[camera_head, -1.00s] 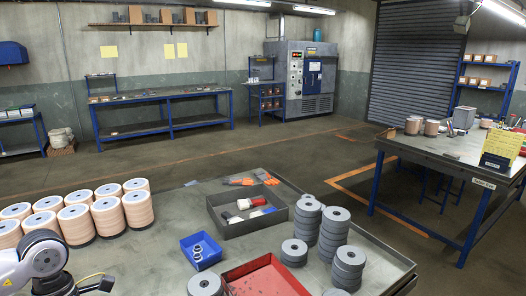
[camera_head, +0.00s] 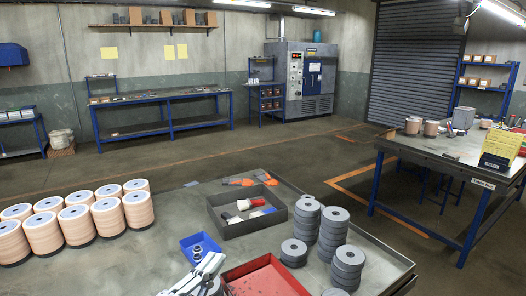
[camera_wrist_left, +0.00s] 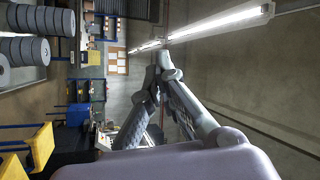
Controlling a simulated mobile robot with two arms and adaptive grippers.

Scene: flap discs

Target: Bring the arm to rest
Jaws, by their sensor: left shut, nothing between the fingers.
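My left gripper (camera_head: 210,262) shows at the bottom edge of the head view, in front of the blue bin and left of the red tray. Its pale fingers are shut and empty, pointing up and away. The left wrist view also shows the left gripper (camera_wrist_left: 162,70), its two dark fingers meeting at the tips with nothing between them. Behind them are a wall and a ceiling lamp, seen sideways. Most of the left arm is out of the head view. My right gripper is in neither view.
A bench (camera_head: 160,262) lies in front. The front left of the bench is clear.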

